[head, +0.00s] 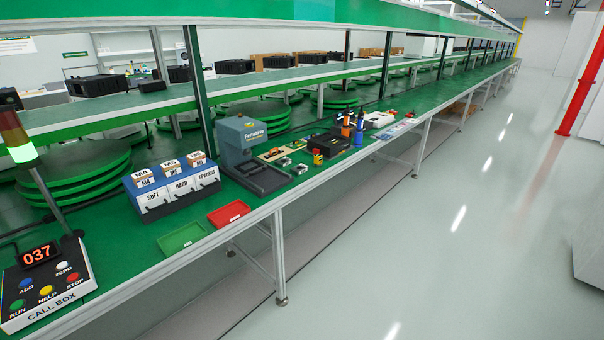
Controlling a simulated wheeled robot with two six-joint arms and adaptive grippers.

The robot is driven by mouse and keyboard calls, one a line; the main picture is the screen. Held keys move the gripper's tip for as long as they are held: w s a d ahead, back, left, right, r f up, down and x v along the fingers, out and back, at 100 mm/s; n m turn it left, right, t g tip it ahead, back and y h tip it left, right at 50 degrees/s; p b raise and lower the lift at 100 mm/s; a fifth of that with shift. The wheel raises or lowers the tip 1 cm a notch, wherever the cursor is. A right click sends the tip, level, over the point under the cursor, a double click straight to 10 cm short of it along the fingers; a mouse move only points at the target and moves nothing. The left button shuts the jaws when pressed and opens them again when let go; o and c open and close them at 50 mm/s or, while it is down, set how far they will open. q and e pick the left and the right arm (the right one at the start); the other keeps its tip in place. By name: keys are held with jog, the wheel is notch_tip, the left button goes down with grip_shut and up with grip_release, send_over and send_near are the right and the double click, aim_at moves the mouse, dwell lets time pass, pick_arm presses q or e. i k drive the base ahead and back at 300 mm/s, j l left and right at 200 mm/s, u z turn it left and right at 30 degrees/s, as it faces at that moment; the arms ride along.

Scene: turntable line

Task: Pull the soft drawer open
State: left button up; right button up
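A small blue cabinet (128,190) with three white-fronted drawers stands on the green bench. The soft drawer (154,201), with "SOFT" on its white front, is at the left end and looks shut. The hard drawer (182,190) is in the middle, and a third drawer (207,178), whose label is hard to read, is at the right; both look shut. Neither of my grippers is in view.
Small labelled boxes (170,167) stand on the cabinet. A green tray (181,238) and a red tray (229,213) lie in front near the bench edge. A grey press-like machine (240,140) stands right of it; a call box (48,285) is at the left.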

aim_at(156, 199)
jog(key=u, duration=1.45)
